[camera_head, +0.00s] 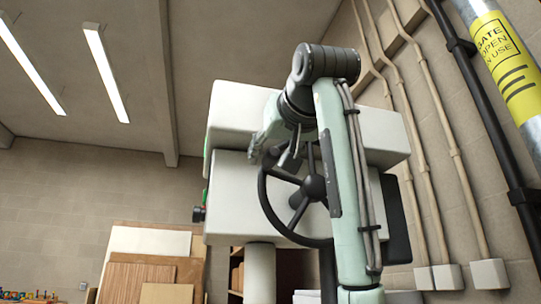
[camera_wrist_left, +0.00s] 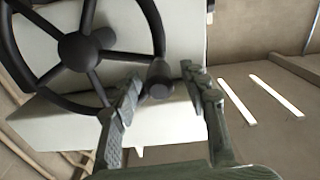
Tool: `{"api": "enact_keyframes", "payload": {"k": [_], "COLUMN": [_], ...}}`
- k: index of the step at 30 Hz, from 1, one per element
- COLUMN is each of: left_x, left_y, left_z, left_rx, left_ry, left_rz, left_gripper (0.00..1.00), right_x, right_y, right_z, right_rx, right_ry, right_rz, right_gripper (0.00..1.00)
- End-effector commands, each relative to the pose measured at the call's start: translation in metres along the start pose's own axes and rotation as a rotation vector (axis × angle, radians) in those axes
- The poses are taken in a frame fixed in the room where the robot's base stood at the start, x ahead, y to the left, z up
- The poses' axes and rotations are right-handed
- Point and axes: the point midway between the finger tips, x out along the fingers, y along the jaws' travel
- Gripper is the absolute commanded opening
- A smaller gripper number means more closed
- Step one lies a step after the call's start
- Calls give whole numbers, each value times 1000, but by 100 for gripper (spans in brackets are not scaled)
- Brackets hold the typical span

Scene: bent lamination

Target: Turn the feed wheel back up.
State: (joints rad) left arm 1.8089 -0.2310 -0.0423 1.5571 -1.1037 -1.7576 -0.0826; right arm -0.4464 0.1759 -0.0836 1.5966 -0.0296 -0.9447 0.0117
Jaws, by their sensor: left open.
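The feed wheel (camera_head: 264,208) is a black spoked handwheel on the front of a white machine, partly covered by my arm in the head view. In the left wrist view the feed wheel (camera_wrist_left: 82,50) fills the upper left, with a stubby black handle (camera_wrist_left: 158,80) at its rim. My left gripper (camera_head: 272,153) is at the upper part of the wheel. Its two fingers are apart, and in the left wrist view the gripper (camera_wrist_left: 160,85) has the handle between its fingertips. I cannot tell whether either finger touches the handle. My right gripper is not in view.
The white machine housing (camera_head: 233,165) stands close behind the wheel. Wooden boards (camera_head: 140,280) lean at the lower left. Conduits (camera_head: 455,160) and a pipe with a yellow label (camera_head: 503,50) run along the right wall. Open room lies left of the machine.

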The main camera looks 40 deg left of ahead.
Motion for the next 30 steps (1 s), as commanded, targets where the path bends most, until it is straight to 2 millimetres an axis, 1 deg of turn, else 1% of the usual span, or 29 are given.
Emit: {"api": "enact_keyframes", "payload": {"k": [1,3,6,14,24,25,30], "left_x": [7,13,18,19,19,19,19], "left_y": [0,-1,0,0,0,0,0], "left_z": [-1,-1,0,0,0,0,0], "left_rx": [0,0,1,1,0,0,0], "left_ry": [-1,0,0,1,1,1,1], "left_rz": [-2,-2,0,0,0,0,0], "left_gripper": [44,44,44,44,2,0,0], "right_x": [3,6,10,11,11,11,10], "right_y": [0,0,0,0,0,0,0], "right_z": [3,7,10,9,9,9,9], "right_rx": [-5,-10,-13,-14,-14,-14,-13], "right_ry": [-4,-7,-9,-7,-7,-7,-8], "right_rz": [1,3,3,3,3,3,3], "right_gripper": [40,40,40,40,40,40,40]}}
